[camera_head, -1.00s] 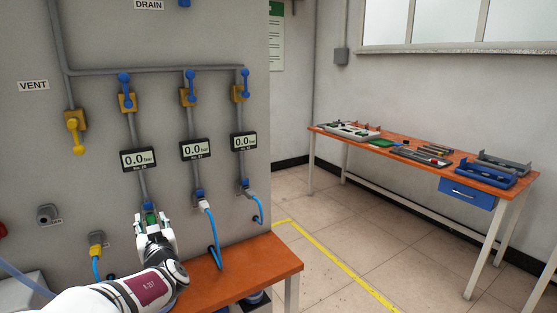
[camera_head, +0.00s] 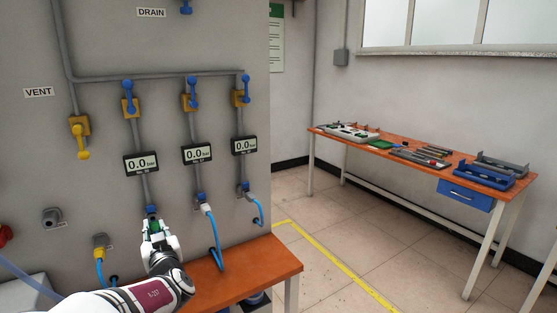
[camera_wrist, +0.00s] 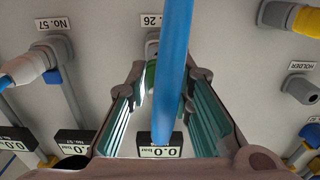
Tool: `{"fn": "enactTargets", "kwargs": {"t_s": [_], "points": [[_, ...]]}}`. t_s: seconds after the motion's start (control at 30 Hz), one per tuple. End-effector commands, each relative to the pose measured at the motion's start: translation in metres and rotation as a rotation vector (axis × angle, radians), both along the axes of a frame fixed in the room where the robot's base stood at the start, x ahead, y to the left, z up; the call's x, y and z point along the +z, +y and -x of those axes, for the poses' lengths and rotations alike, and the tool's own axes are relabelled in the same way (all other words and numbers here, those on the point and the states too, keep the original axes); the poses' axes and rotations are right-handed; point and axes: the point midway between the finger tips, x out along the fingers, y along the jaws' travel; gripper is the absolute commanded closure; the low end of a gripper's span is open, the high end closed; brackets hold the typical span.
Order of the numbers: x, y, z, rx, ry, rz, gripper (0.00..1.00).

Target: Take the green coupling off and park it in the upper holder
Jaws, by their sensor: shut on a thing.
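My gripper (camera_head: 158,231) is shut on the green coupling (camera_head: 155,227), just below the blue-ended port (camera_head: 152,209) under the leftmost gauge. In the wrist view the green coupling (camera_wrist: 150,76) shows between the fingers, partly hidden by a blue hose (camera_wrist: 173,60) crossing in front. I cannot tell whether a gap separates it from the port. The upper holder (camera_head: 52,218) is a grey fitting on the panel to the left, with nothing plugged in; it shows at the right in the wrist view (camera_wrist: 300,88). Below it, a yellow coupling (camera_head: 99,253) sits in the lower holder.
Two other blue hoses (camera_head: 214,235) hang from ports right of my gripper. An orange bench (camera_head: 245,265) stands below the panel. Yellow valves and gauges (camera_head: 197,154) line the panel above. A far workbench (camera_head: 450,165) with tools stands at the right.

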Motion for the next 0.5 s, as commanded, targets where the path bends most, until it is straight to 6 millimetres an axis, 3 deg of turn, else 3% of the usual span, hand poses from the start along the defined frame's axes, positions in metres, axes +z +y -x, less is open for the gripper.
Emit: {"fn": "enactTargets", "kwargs": {"t_s": [0.5], "points": [[0.001, -0.01, 0.017, 0.0, 0.0, 0.0, 1.0]]}}
